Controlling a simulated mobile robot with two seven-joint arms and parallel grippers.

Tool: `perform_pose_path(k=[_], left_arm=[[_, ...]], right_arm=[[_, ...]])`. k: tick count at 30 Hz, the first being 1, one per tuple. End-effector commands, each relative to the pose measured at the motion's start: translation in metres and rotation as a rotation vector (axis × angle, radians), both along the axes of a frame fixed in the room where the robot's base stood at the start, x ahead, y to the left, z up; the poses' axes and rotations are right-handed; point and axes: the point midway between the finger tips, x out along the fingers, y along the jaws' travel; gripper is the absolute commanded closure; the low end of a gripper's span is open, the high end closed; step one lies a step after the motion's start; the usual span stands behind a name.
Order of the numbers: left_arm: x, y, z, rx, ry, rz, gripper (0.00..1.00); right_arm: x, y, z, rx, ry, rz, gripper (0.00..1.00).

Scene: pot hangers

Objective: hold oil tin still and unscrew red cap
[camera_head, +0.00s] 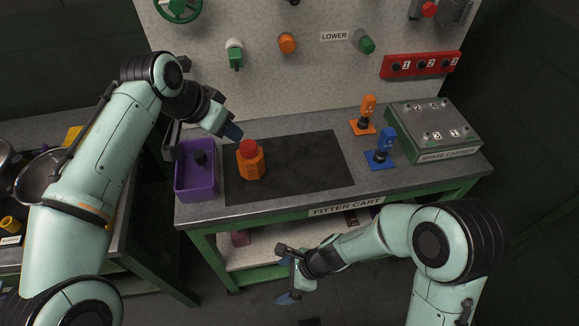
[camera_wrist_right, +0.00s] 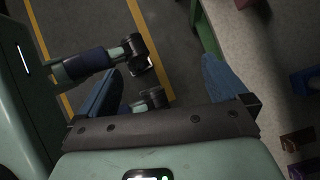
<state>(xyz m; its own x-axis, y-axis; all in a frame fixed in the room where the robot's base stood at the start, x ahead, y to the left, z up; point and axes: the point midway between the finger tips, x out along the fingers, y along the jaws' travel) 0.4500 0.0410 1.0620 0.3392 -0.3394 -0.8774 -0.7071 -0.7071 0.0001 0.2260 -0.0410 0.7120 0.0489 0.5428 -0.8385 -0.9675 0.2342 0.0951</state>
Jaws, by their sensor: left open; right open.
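The oil tin (camera_head: 251,167) is orange, faceted and upright on the dark mat of the cart, near the mat's left side. Its red cap (camera_head: 249,147) sits on top. My left gripper (camera_head: 204,141) is open above and to the left of the tin, with one blue finger close to the cap in the picture; I cannot tell the exact gap. My right gripper (camera_head: 285,273) is open and low in front of the cart, well away from the tin. In the right wrist view the right gripper (camera_wrist_right: 160,82) is open with nothing between its blue fingers.
A purple tray (camera_head: 196,193) with dark items stands left of the mat (camera_head: 310,165). An orange figure-like fixture (camera_head: 366,112) and a blue one (camera_head: 382,146) stand to the right, before a grey-green box (camera_head: 432,128). The mat's right part is clear. A pegboard rises behind.

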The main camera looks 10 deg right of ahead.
Motion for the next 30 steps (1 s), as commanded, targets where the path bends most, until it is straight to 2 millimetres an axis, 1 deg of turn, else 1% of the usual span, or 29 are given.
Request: perform_pose_path(k=[1, 4, 5, 6, 8, 9, 11, 12, 14, 15, 17, 18, 21, 22, 27, 30], left_arm=[[0.000, 0.000, 0.000, 0.000, 0.000, 0.000, 0.57], [0.000, 0.000, 0.000, 0.000, 0.000, 0.000, 0.57], [0.000, 0.000, 0.000, 0.000, 0.000, 0.000, 0.57], [0.000, 0.000, 0.000, 0.000, 0.000, 0.000, 0.57], [0.000, 0.000, 0.000, 0.000, 0.000, 0.000, 0.57], [0.000, 0.000, 0.000, 0.000, 0.000, 0.000, 0.57], [0.000, 0.000, 0.000, 0.000, 0.000, 0.000, 0.57], [0.000, 0.000, 0.000, 0.000, 0.000, 0.000, 0.57], [0.000, 0.000, 0.000, 0.000, 0.000, 0.000, 0.57], [0.000, 0.000, 0.000, 0.000, 0.000, 0.000, 0.57], [0.000, 0.000, 0.000, 0.000, 0.000, 0.000, 0.57], [0.000, 0.000, 0.000, 0.000, 0.000, 0.000, 0.57], [0.000, 0.000, 0.000, 0.000, 0.000, 0.000, 0.57], [0.000, 0.000, 0.000, 0.000, 0.000, 0.000, 0.57], [0.000, 0.000, 0.000, 0.000, 0.000, 0.000, 0.57], [0.000, 0.000, 0.000, 0.000, 0.000, 0.000, 0.57]], right_arm=[[0.010, 0.015, 0.025, 0.074, 0.008, -0.078, 0.00], [0.025, 0.039, 0.070, 0.227, 0.048, -0.222, 0.00], [0.029, 0.044, 0.082, 0.269, 0.060, -0.256, 0.00], [0.035, 0.050, 0.099, 0.326, 0.072, -0.298, 0.00], [0.043, 0.057, 0.123, 0.407, 0.087, -0.354, 0.00], [0.050, 0.060, 0.138, 0.458, 0.091, -0.388, 0.00], [0.061, 0.061, 0.161, 0.531, 0.089, -0.433, 0.00], [0.070, 0.059, 0.176, 0.573, 0.082, -0.460, 0.00], [0.085, 0.052, 0.196, 0.626, 0.052, -0.496, 0.00], [0.096, 0.046, 0.209, 0.657, 0.025, -0.519, 0.00], [0.112, 0.034, 0.228, 0.692, -0.027, -0.549, 0.00], [0.122, 0.026, 0.238, 0.705, -0.065, -0.565, 0.00], [0.143, 0.004, 0.254, 0.699, -0.162, -0.590, 0.00], [0.148, -0.002, 0.254, 0.682, -0.190, -0.591, 0.00], [0.168, -0.031, 0.245, 0.566, -0.317, -0.577, 0.00], [0.174, -0.041, 0.241, 0.520, -0.359, -0.567, 0.00]])
